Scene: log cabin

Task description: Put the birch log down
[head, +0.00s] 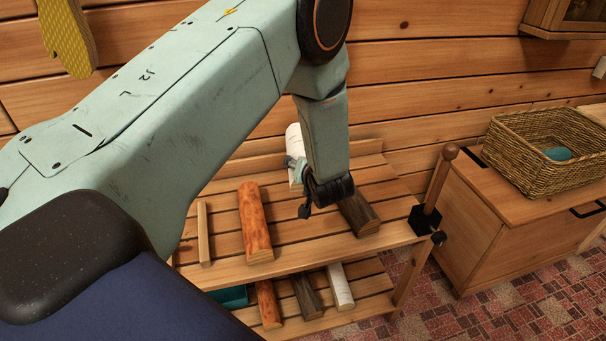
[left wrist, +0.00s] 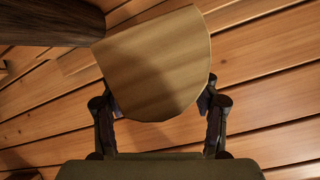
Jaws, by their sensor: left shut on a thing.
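The birch log (head: 294,143), white-barked, is partly hidden behind my left arm above the back of the rack's upper shelf (head: 320,250). My left gripper (head: 301,184) is shut on it. In the left wrist view the log's pale cut end (left wrist: 152,65) lies between the two fingers (left wrist: 160,112). I cannot tell whether the log touches the slats. My right gripper is not in view.
On the upper shelf lie a thin pale piece (head: 203,234), an orange-barked log (head: 254,222) and a dark log (head: 359,213). More logs lie on the lower shelf (head: 371,290). A wicker basket (head: 520,165) stands on the cabinet at right.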

